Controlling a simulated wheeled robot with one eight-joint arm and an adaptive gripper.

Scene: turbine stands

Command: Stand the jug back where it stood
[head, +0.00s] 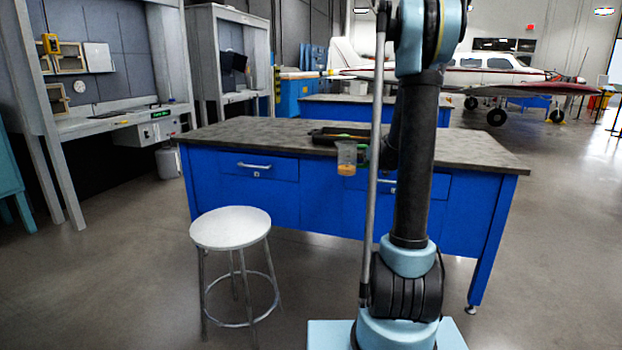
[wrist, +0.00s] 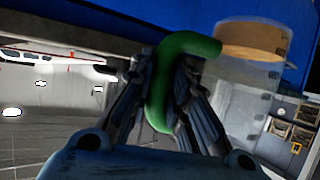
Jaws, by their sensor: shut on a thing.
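The jug (head: 346,158) is a clear vessel with orange contents low inside and a green handle on its right. In the head view it is upright, in front of the blue bench's front edge, with its rim near the height of the bench top. In the wrist view the jug (wrist: 246,95) appears upside down at the right. My gripper (wrist: 172,75) is shut on the green handle (wrist: 160,85). In the head view my arm hides most of the gripper. I cannot tell the gap between the jug and the bench.
The blue bench (head: 240,135) has a grey top, mostly bare. A dark tray (head: 325,136) with a long yellow-green item lies on it, behind the jug. A white round stool (head: 231,228) stands in front of the bench at left. Workstations stand further left, with an airplane (head: 480,70) behind.

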